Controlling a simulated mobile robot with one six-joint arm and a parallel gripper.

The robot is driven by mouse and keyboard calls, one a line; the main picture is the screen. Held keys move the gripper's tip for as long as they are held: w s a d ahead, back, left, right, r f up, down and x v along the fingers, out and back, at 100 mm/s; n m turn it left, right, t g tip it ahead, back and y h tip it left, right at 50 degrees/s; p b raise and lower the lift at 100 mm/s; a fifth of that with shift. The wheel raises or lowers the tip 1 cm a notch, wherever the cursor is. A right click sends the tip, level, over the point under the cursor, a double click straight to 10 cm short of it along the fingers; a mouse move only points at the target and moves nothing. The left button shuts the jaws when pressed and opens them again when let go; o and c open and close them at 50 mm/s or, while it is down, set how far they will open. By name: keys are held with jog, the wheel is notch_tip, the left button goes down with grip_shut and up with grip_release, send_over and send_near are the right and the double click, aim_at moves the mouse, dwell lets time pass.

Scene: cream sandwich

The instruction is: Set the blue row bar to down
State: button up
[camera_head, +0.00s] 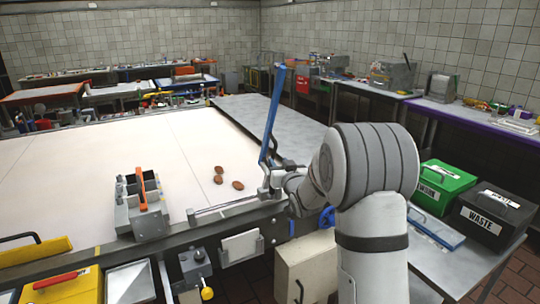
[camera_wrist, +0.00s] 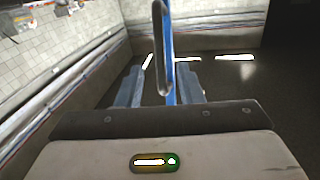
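The blue row bar (camera_head: 273,115) stands nearly upright at the right end of the pale table in the head view, leaning slightly right at its top. In the wrist view the blue bar (camera_wrist: 168,60) rises between the two fingers of my gripper (camera_wrist: 160,88). The fingers are apart, with a visible gap between the left finger and the bar. The bar is close to the right finger; I cannot tell whether they touch. In the head view my gripper (camera_head: 275,176) is at the lower part of the bar, partly hidden by my wrist.
Several brown pieces (camera_head: 219,179) lie on the pale table (camera_head: 120,170). A grey holder with an orange handle (camera_head: 141,190) stands at its front edge. A green bin (camera_head: 440,186) and a black waste bin (camera_head: 493,212) stand at right. A grey table (camera_head: 270,118) lies behind the bar.

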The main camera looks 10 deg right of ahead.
aim_at(274, 156)
jog(key=w, duration=0.2)
jog(key=w+p, duration=0.1)
jog(key=w, duration=0.1)
jog(key=w+a, duration=0.1)
jog(key=w, duration=0.1)
jog(key=shift+w+p, duration=0.2)
jog(key=shift+p, duration=0.15)
grip_shut()
